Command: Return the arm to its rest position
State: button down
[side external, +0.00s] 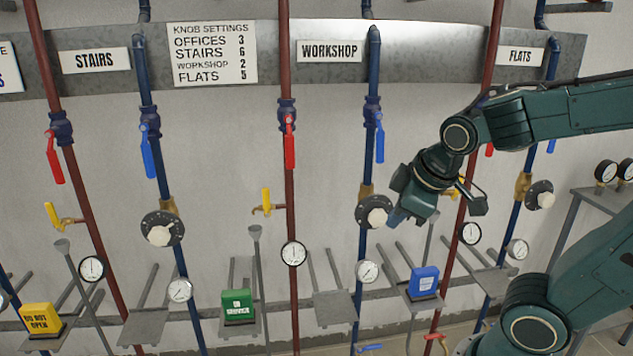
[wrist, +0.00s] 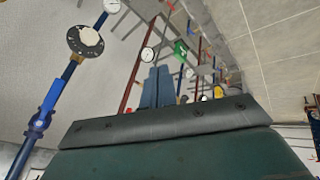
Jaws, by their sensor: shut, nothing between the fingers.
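My dark green arm reaches in from the right in the side external view. My gripper (side external: 397,217) hangs at its end, blue-grey fingers tilted down to the left. It appears just right of the white knob (side external: 378,217) on the workshop dial (side external: 366,210). In the wrist view my gripper (wrist: 156,88) shows two fingers lying side by side, shut and empty. A black dial with a pale knob (wrist: 90,37) is off to their left there, apart from them.
Red and blue pipes with lever valves run down the wall. Shelf brackets below carry a yellow block (side external: 41,318), a green block (side external: 237,305) and a blue block (side external: 424,282). Gauges and a yellow-handled tap (side external: 267,202) stick out nearby. A grey bench (side external: 600,198) stands at right.

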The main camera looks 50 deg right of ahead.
jog(key=s+a+r+m+y, duration=0.2)
jog(key=s+a+r+m, duration=0.1)
jog(key=s+a, duration=0.2)
jog(key=shift+s, duration=0.65)
